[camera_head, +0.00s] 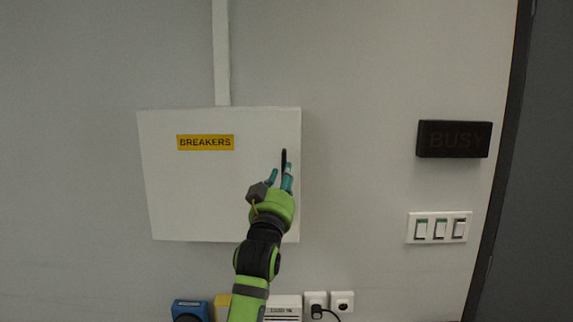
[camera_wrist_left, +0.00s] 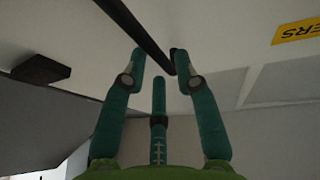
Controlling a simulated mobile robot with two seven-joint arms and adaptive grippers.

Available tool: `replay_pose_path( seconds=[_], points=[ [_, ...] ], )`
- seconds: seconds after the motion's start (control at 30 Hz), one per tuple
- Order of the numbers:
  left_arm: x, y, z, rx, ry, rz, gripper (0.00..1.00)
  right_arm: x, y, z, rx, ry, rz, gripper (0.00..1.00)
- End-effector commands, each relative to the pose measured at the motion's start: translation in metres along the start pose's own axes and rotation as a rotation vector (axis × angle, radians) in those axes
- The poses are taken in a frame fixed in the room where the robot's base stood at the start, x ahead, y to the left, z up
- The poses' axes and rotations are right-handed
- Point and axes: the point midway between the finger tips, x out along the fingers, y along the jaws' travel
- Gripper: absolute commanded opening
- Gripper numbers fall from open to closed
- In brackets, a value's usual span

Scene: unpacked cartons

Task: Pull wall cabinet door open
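The wall cabinet (camera_head: 190,190) is a white box with a yellow BREAKERS label (camera_head: 205,142), and its door looks closed. A black bar handle (camera_head: 284,157) stands near the door's right edge; its lower part is hidden by my gripper. My left gripper (camera_head: 280,174) is in front of the door at the handle's lower end. In the left wrist view, my left gripper (camera_wrist_left: 161,62) has its teal fingers spread apart. The black handle (camera_wrist_left: 137,28) runs between the fingertips there. I cannot tell whether a finger touches it. My right gripper is not in view.
A dark BUSY sign (camera_head: 454,139) and a white switch panel (camera_head: 439,227) are on the wall to the right. Sockets (camera_head: 329,302) and a blue box (camera_head: 190,309) are below. A grey door (camera_head: 535,200) is at far right. A conduit (camera_head: 221,55) rises above the cabinet.

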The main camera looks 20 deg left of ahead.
Motion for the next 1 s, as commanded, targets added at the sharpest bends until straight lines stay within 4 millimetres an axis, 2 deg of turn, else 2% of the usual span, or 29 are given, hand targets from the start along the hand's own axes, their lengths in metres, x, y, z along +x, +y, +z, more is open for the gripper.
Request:
replay_pose_path(
  seconds=[0.03, 0.23, 0.6, 0.7, 1.0],
  points=[
    [0.009, -0.001, -0.005, 0.001, -0.001, -0.001, 0.3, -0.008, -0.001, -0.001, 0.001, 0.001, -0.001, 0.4],
    [0.026, -0.001, -0.002, 0.0, -0.001, -0.001, 0.3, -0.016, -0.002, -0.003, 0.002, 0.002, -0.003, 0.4],
    [0.03, -0.001, 0.0, 0.0, 0.0, -0.001, 0.3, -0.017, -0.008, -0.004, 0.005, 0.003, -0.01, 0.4],
    [0.03, -0.001, 0.0, 0.0, 0.0, -0.001, 0.0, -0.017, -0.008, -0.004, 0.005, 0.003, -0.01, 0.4],
    [0.029, -0.001, 0.0, -0.002, 0.0, 0.007, 0.0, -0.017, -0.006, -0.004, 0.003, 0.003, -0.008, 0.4]
  ],
)
